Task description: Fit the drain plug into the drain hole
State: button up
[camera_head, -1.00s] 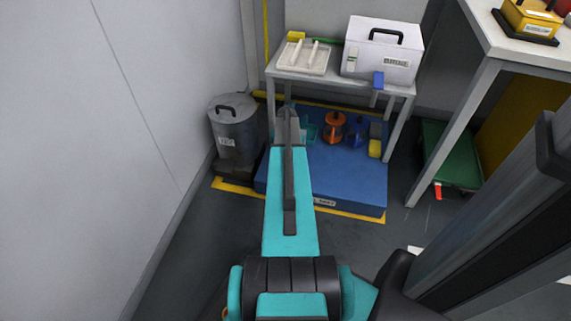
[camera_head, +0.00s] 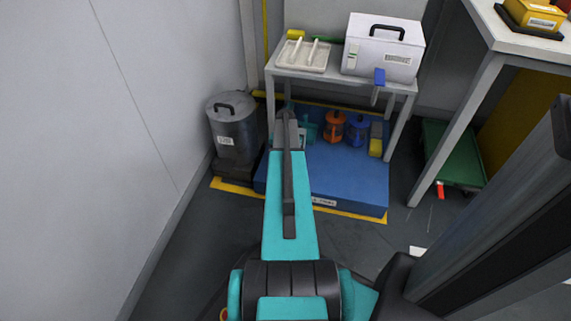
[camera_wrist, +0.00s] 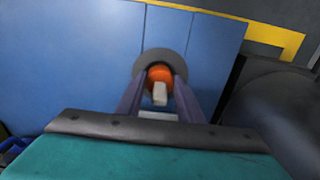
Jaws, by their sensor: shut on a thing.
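The drain plug (camera_wrist: 159,74) shows in the wrist view as a round orange piece with a pale upright grip (camera_wrist: 160,94). My gripper (camera_wrist: 160,98) is shut on it, one finger on each side. A dark grey ring (camera_wrist: 179,60) on the blue surface, seemingly the rim of the drain hole, shows around and behind the plug. I cannot tell whether the plug is inside the ring or above it. In the head view my arm hides the plug, the ring and the fingertips.
The blue platform (camera_head: 345,185) lies under a small table (camera_head: 340,82) holding a white tray and a white box (camera_head: 383,48). Orange (camera_head: 334,127) and blue (camera_head: 357,132) items stand at its back. A grey bin (camera_head: 234,130) stands close on the left, near the wall.

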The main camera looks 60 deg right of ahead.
jog(key=shift+f, duration=0.1)
dwell(0.3)
jog(key=o, duration=1.1)
notch_tip(320, 180, up, 12)
jog(key=p, duration=0.5)
